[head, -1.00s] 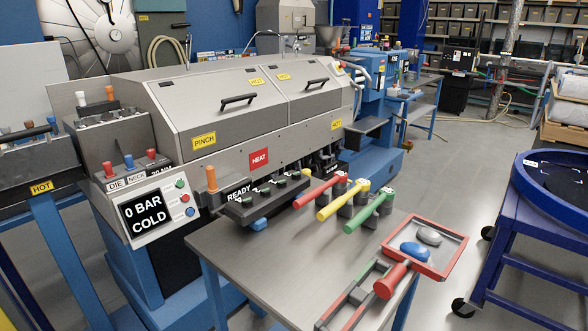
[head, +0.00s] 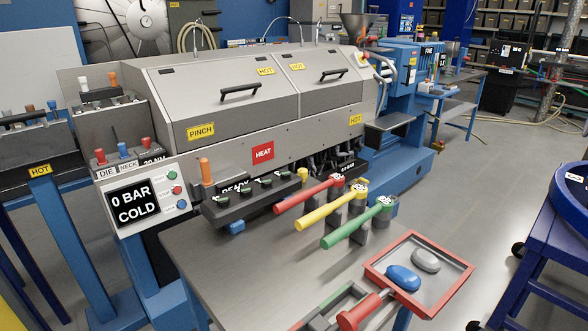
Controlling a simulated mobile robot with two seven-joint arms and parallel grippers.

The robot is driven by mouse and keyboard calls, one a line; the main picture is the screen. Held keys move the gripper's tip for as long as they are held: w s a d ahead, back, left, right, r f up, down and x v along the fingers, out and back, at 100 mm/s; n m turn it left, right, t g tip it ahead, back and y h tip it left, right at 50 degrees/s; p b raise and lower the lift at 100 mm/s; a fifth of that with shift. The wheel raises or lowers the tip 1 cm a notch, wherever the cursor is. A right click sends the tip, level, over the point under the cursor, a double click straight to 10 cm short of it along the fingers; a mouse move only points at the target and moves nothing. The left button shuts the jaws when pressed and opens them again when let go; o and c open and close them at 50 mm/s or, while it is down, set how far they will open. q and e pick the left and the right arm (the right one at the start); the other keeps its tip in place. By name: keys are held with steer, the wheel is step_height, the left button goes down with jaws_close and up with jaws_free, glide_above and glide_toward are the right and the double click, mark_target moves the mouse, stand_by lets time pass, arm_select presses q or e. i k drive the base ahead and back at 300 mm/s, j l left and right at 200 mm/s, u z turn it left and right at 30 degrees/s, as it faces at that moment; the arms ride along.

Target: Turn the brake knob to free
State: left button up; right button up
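No knob that I can make out as the brake knob shows clearly. On the blue machine end (head: 399,75) at the back right are small black labels (head: 428,51) with white lettering too small to read surely. An orange upright handle (head: 206,171) stands beside the control panel, and a yellow knob (head: 302,174) sits at the end of the black READY block (head: 245,200). Neither of my grippers is in view.
The steel table (head: 215,265) fills the lower middle; a red-rimmed tray (head: 460,285) with blue and grey lumps lies at its right. A grey hooded machine (head: 230,85) with HOT labels stands behind. A blue cart (head: 535,250) is at the right, with open floor between.

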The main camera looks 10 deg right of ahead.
mark_target(303, 173)
steer(key=i+l+u, duration=0.1)
steer(key=l+u, duration=0.35)
steer(key=l, duration=0.4)
steer(key=l+u, duration=0.5)
steer(key=l, duration=0.35)
steer(key=k+l+u, duration=0.15)
steer(key=l+u, duration=0.3)
steer(key=l, duration=0.4)
steer(key=l+u, duration=0.35)
steer(key=l, duration=0.2)
steer(key=l+u, duration=0.4)
steer(key=l, duration=0.15)
steer(key=k+l+u, duration=0.15)
steer(key=l+u, duration=0.2)
steer(key=l, duration=0.15)
